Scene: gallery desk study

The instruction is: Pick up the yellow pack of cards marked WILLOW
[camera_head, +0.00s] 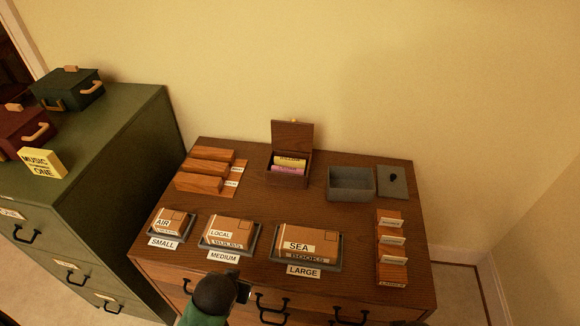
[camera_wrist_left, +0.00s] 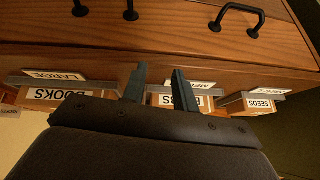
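The yellow pack marked WILLOW (camera_head: 290,161) stands in an open wooden box (camera_head: 287,181) at the back middle of the desk, its lid raised behind. A pink pack (camera_head: 288,169) is in front of it and covers its lower part. My left gripper (camera_head: 243,291) is at the desk's front edge, well in front of the box and apart from it. In the left wrist view its two fingers (camera_wrist_left: 160,86) are apart with nothing between them, near the desk front. The yellow pack is not seen in that view.
Trays with cartons marked AIR (camera_head: 163,223), LOCAL (camera_head: 220,233) and SEA (camera_head: 298,246) line the desk front. An open grey box (camera_head: 350,183) is right of the wooden box. Wooden blocks (camera_head: 205,168) lie left. A green cabinet (camera_head: 110,140) stands beside the desk.

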